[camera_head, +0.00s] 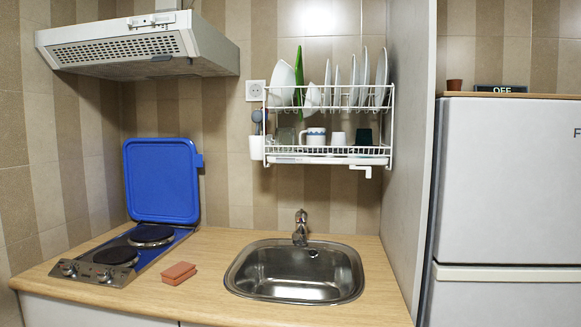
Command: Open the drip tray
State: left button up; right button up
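A white wall-mounted dish rack (330,98) hangs above the sink. What looks like the drip tray (325,159) is a flat white piece along the rack's underside, with a small white tab or spout (364,170) at its right end. I cannot tell from this view whether the tray is pulled out at all. Neither of my grippers shows in the head view.
A blue hob lid (161,180) stands upright behind the hob (125,256). A reddish sponge-like block (179,273) lies between hob and sink (295,272). The tap (300,227) rises below the rack. A tall panel (408,130) and fridge (508,180) bound the right.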

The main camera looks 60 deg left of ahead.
aim_at(307, 159)
jog(key=k, duration=0.35)
jog(key=u, duration=1.25)
